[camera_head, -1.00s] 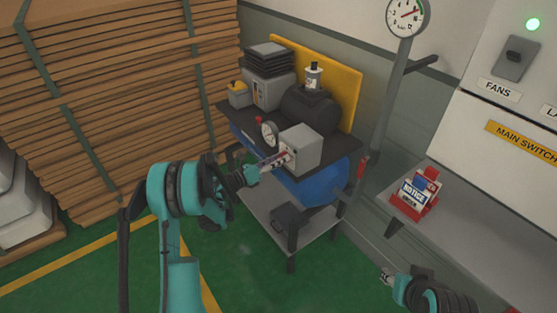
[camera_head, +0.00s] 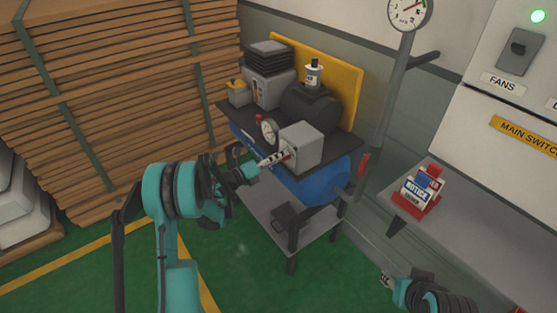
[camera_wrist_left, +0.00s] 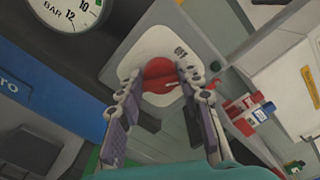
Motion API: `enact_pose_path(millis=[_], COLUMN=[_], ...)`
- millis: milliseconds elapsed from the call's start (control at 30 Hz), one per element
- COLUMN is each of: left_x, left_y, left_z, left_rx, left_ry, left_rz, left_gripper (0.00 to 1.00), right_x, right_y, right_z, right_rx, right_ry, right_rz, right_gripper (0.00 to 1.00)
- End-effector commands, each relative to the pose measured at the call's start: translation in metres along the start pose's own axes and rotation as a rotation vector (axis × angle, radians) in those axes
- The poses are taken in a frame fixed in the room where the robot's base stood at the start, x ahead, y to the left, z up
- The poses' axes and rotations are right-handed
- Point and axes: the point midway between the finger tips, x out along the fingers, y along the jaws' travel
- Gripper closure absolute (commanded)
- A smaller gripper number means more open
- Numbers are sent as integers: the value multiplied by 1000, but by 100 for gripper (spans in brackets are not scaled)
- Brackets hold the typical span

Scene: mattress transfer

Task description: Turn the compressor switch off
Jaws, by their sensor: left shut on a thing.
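The compressor has a blue tank (camera_head: 312,188) and a grey switch box (camera_head: 306,146) on its near side. In the left wrist view the switch is a red round knob (camera_wrist_left: 160,76) on a white plate (camera_wrist_left: 150,44), with "OFF" lettering at its upper right. My left gripper (camera_head: 272,160) reaches the front face of the box. Its two fingers (camera_wrist_left: 158,88) lie on either side of the red knob and are shut on it. The fingers hide the knob's edges. My right gripper (camera_head: 386,281) is at the lower right, away from the compressor, too small to judge.
A pressure gauge (camera_head: 269,131) sits just left of the switch box. A gauge post (camera_head: 388,110) stands behind to the right. A grey bench (camera_head: 450,228) with a red notice stand (camera_head: 420,190) is at the right. Stacked boards (camera_head: 110,110) fill the left.

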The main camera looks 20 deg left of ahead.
Motion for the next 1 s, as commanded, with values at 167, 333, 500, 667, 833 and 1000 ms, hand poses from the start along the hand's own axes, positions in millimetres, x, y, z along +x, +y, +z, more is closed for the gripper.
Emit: enact_pose_path(millis=[167,333,500,667,833,1000], left_x=[0,0,0,0,0,0], left_y=[2,2,3,3,3,2], left_z=[-1,-1,-1,-1,-1,-1], left_rx=[-166,-315,-440,-527,-585,-613], left_ry=[0,0,0,0,0,0], left_rz=[0,1,1,1,1,1], left_gripper=[93,93,93,93,93,93], right_x=[7,11,14,16,17,18], right_y=[0,0,0,0,0,0], right_z=[5,8,10,11,12,12], right_rx=[0,0,0,0,0,0], right_ry=[0,0,0,0,0,0], right_rz=[0,0,0,0,0,0], right_gripper=[60,60,60,60,60,60])
